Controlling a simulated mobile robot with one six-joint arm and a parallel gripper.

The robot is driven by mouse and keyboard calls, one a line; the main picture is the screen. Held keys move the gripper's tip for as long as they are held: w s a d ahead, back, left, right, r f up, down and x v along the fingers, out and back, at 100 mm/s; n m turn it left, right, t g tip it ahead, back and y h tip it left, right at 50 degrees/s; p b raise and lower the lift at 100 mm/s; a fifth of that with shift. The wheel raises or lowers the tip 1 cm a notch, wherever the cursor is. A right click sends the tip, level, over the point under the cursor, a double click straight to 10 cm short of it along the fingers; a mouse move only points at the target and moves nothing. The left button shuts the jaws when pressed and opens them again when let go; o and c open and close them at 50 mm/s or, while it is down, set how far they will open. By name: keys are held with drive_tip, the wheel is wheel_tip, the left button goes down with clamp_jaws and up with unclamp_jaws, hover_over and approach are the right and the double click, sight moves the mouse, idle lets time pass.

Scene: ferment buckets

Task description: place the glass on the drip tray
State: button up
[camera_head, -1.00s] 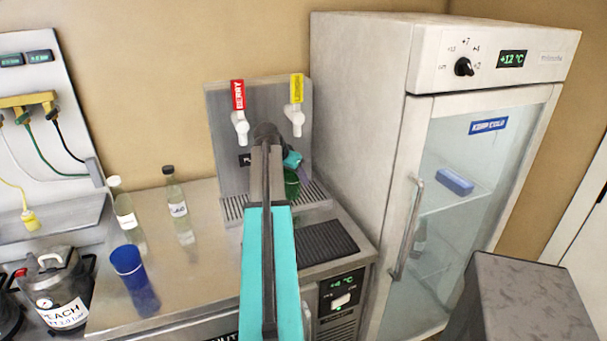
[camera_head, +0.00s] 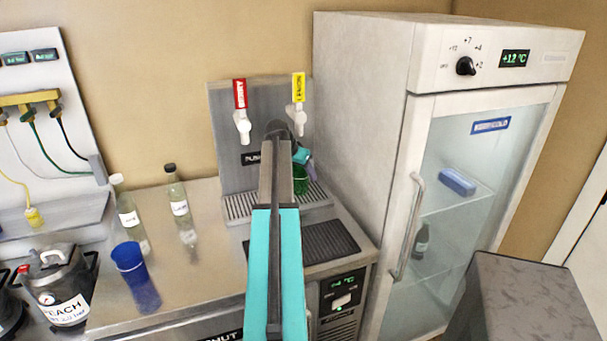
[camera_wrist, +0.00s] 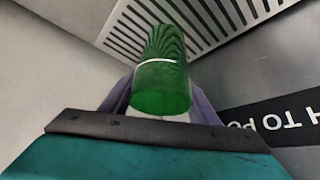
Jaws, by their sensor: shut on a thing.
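My gripper (camera_head: 306,162) is shut on a green see-through glass (camera_head: 300,180), in front of the yellow-handled tap. Much of the glass is hidden behind my arm in the head view. In the wrist view the glass (camera_wrist: 160,82) sits between my two purple-grey fingers (camera_wrist: 160,105). The slotted metal drip tray (camera_head: 241,207) lies at the foot of the tap tower. Its slots (camera_wrist: 215,18) show behind the glass in the wrist view. I cannot tell whether the glass touches the tray.
The tap tower (camera_head: 228,150) carries a red-handled tap (camera_head: 242,120) and a yellow-handled tap (camera_head: 298,112). A blue cup (camera_head: 130,262) and two bottles stand on the left counter. A black ribbed mat (camera_head: 322,243) lies in front. A tall fridge (camera_head: 365,140) walls off the right.

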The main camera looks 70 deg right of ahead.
drive_tip(key=shift+f, duration=0.15)
drive_tip(key=o, duration=1.2)
drive_tip(key=b+v, duration=0.1)
drive_tip(key=v, duration=1.1)
drive_tip(key=shift+b, duration=0.35)
